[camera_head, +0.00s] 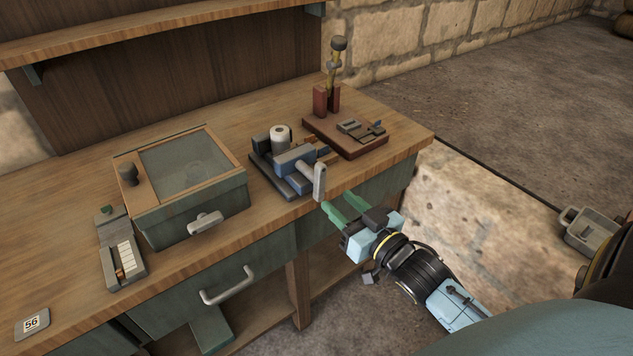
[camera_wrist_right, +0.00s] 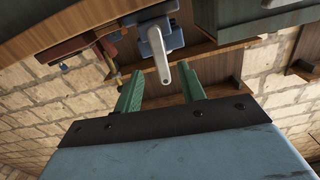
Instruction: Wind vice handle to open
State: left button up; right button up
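The vice (camera_head: 296,163) is blue and dark grey and sits near the front edge of the workbench. A white cylindrical piece (camera_head: 280,138) stands in it. Its light grey handle (camera_head: 320,182) points down at the bench's front edge; in the right wrist view the handle (camera_wrist_right: 161,62) hangs from the blue vice body (camera_wrist_right: 160,36). My right gripper (camera_head: 340,207) has green fingers and is just in front of and below the handle. In the right wrist view the gripper (camera_wrist_right: 158,84) is open, with the handle's end between the finger directions and apparently not touched. My left gripper is not in view.
A green box with a glass lid (camera_head: 190,208) stands left of the vice. A drawer handle (camera_head: 228,287) juts from the bench front.

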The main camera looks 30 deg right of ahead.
aim_at(322, 187)
jog(key=w, duration=0.8)
jog(key=shift+a+b, duration=0.3)
jog(key=shift+b, duration=0.05)
jog(key=shift+w, duration=0.4)
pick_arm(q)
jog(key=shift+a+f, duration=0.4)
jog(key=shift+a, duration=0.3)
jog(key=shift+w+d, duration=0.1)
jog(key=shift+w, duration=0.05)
